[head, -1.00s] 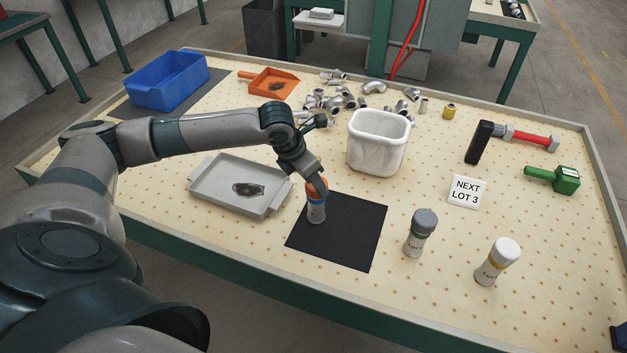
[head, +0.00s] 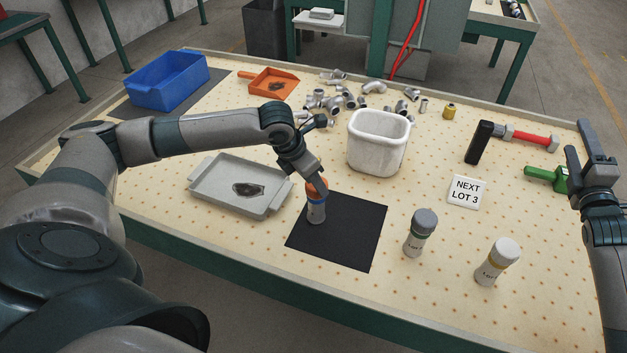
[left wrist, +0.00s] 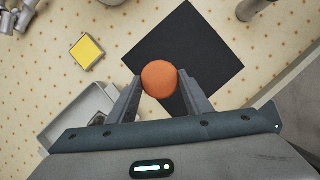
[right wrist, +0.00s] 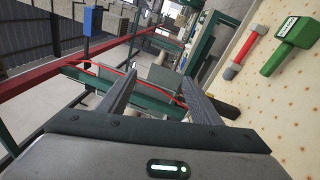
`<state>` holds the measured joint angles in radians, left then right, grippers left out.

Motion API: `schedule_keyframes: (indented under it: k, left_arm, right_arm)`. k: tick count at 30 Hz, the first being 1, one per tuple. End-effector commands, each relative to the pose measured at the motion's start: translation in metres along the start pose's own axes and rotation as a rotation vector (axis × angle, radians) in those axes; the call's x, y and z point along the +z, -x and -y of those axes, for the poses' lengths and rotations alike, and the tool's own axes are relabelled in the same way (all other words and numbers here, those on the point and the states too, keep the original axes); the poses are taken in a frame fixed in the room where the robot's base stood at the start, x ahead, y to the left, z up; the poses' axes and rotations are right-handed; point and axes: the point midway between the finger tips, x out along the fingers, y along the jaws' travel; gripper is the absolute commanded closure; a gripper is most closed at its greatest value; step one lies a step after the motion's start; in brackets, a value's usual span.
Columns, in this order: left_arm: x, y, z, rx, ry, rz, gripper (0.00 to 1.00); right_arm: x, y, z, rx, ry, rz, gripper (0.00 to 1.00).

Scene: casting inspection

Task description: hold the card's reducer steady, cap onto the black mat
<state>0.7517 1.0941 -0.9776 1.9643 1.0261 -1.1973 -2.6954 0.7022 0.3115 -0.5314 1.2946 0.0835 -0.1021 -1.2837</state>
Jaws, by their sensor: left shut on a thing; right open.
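My left gripper (head: 316,186) is shut on the orange cap of a pale bottle (head: 316,212) with a blue band. The bottle is upright at the left part of the black mat (head: 352,243); its cap (left wrist: 160,78) sits between both fingers in the left wrist view. A grey-capped bottle (head: 420,234) and a white-capped bottle (head: 497,262) stand right of the mat; their label text is too small to read fully. A white card (head: 466,192) shows "LOT 3". My right gripper (head: 577,136) is open and empty at the right edge, near the green tool.
A white bin (head: 377,146) stands behind the mat, and a grey tray (head: 222,197) lies left of it. Metal fittings (head: 338,101), an orange scoop (head: 270,84) and a blue crate (head: 168,82) are farther back. A red-handled hammer (head: 528,138) and green tool (head: 560,180) lie at right.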

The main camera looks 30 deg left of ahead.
Motion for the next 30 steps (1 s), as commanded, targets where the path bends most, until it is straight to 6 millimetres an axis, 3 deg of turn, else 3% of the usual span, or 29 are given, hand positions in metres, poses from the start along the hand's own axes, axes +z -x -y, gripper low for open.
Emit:
schedule_keyframes:
  k: [1,10,17,21,25,30]
  left_arm:
    - [0.001,0.001,0.0,0.0,0.0,0.002,0.76]
    - [0.001,0.001,0.0,0.0,0.0,0.002,0.76]
    - [0.001,0.001,0.0,0.0,0.0,0.002,0.76]
    - [0.001,0.0,0.0,0.0,0.0,0.002,0.76]
    - [0.001,0.0,0.0,0.0,0.0,0.002,0.76]
    - [0.001,0.0,0.0,0.001,0.0,0.001,0.76]
  right_arm:
    - [-0.015,-0.007,-0.017,0.017,0.023,-0.017,0.41]
    - [-0.099,-0.035,-0.102,0.103,0.185,-0.104,0.41]
    - [-0.169,-0.042,-0.166,0.174,0.318,-0.166,0.41]
    - [-0.219,-0.038,-0.194,0.207,0.404,-0.212,0.41]
    - [-0.271,-0.028,-0.194,0.205,0.475,-0.268,0.41]
    - [-0.324,-0.008,-0.151,0.146,0.517,-0.346,0.41]
